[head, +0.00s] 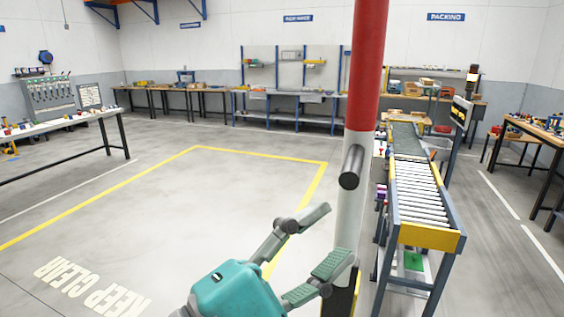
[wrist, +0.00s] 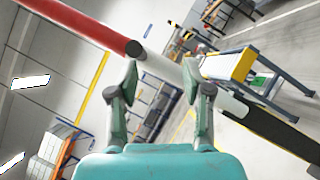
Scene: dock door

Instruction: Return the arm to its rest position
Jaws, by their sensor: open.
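My gripper (head: 324,238) is at the bottom middle of the head view, teal with grey-green fingers. Its fingers are spread apart, and nothing is between them. In the wrist view my gripper (wrist: 162,82) also shows open, with both fingers pointing away from the camera. A red and white pole (head: 368,75) stands just beyond the fingers, with a dark cylinder (head: 351,167) sticking out from it. The pole (wrist: 85,22) crosses the wrist view behind the fingertips. I cannot tell the exact gap between fingers and pole.
A roller conveyor (head: 420,195) stands right of the pole. A workbench (head: 60,122) is at the left, another table (head: 540,135) at the right. Benches line the back wall. The yellow-outlined floor area (head: 190,215) marked KEEP CLEAR is empty.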

